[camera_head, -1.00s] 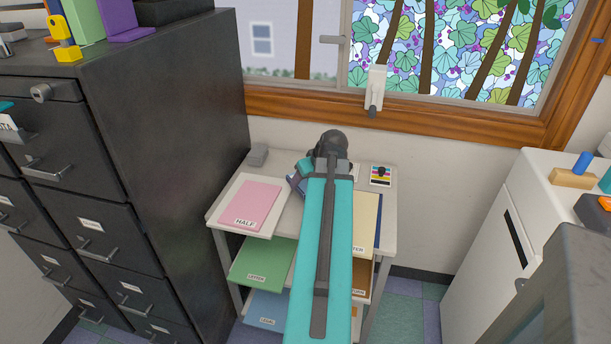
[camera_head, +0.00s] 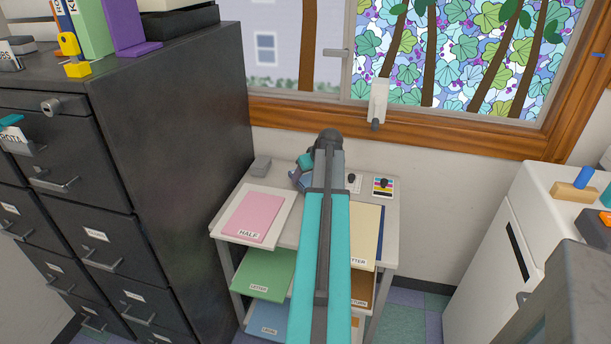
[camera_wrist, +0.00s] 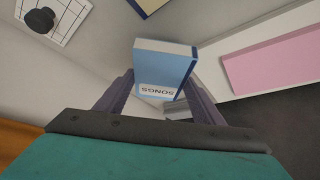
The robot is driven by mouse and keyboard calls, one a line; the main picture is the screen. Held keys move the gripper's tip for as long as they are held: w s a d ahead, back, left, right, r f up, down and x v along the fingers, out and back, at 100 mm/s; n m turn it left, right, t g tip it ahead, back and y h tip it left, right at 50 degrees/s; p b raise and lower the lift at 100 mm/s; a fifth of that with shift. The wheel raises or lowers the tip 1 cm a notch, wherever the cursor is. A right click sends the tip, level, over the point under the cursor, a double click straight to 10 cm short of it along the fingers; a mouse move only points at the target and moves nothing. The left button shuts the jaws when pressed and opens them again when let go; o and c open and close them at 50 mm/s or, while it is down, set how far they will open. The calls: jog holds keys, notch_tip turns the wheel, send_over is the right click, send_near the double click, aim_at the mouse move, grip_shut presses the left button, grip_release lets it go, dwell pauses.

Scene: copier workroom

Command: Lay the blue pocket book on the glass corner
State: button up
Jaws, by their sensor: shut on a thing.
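The blue pocket book (camera_wrist: 163,70), with a white label reading SONGS, stands out between the two fingers of my gripper (camera_wrist: 161,88) in the wrist view. The fingers are shut on it, and it appears held above the shelf unit's top. In the head view my gripper (camera_head: 302,178) is small and partly covered by my own arm, over the middle of the unit; the book is hardly distinguishable there. I cannot make out a glass corner in either view.
The paper shelf unit (camera_head: 275,238) stands below the window, with a pink HALF pad (camera_head: 252,215) and a coloured card (camera_head: 383,187) on top. A black filing cabinet (camera_head: 185,130) is close on the left. A white cabinet (camera_head: 500,235) stands right, across a floor gap.

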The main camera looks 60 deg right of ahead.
aim_at(306, 175)
jog(key=shift+w+d+f+p, duration=0.1)
jog(key=shift+w+d+p, duration=0.1)
jog(key=shift+w+d, duration=0.7)
jog(key=shift+w+d+f+p, duration=0.1)
jog(key=shift+w+d+p, duration=0.1)
jog(key=shift+w+d, duration=0.65)
jog(key=shift+s+d, duration=0.2)
jog(key=shift+s, duration=0.05)
jog(key=shift+f+p, duration=0.45)
jog(key=shift+f, duration=1.3)
jog(key=shift+f, duration=0.15)
jog(key=o, duration=1.2)
jog(key=shift+o, duration=0.2)
jog(key=b+v, duration=0.1)
jog(key=v, duration=1.1)
